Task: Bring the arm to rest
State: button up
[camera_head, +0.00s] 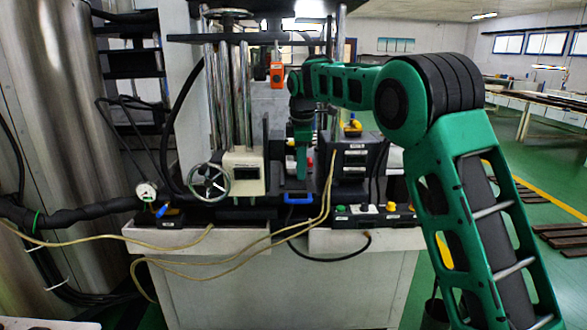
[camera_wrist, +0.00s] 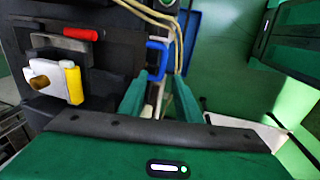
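My green arm reaches over the machine from the right, and my gripper (camera_head: 301,172) points down at its middle in the head view. In the wrist view my gripper's (camera_wrist: 157,84) two green fingers stand apart. A blue handle (camera_wrist: 156,61) shows just beyond the fingertips, in line with the gap; I cannot tell whether they touch. The blue handle (camera_head: 299,199) also shows below my gripper in the head view, at the machine's front. I see nothing clearly held.
A grey box with a handwheel (camera_head: 210,183) stands left of my gripper. A dark block (camera_head: 352,160) stands right of it. Yellowish cables (camera_head: 328,190) hang down close to my gripper on its right. Open green floor (camera_head: 545,190) lies at the far right.

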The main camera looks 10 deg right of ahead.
jog(key=s+d+m+g, duration=0.1)
jog(key=s+d+m, duration=1.1)
jog(key=s+d, duration=1.15)
jog(key=s+d+f+m, duration=0.1)
jog(key=s+f+m, duration=0.2)
jog(key=s, duration=0.7)
jog(key=s+d+f+m, duration=0.2)
jog(key=s+f+m, duration=0.1)
jog(key=s, duration=0.7)
jog(key=s+d+f+m+g, duration=0.1)
jog(key=s+f+m, duration=0.3)
jog(key=s, duration=0.5)
jog(key=shift+s+d+m, duration=0.4)
jog(key=shift+d+m, duration=0.2)
jog(key=shift+m, duration=0.2)
jog(key=shift+w+f, duration=0.2)
jog(key=shift+w, duration=0.45)
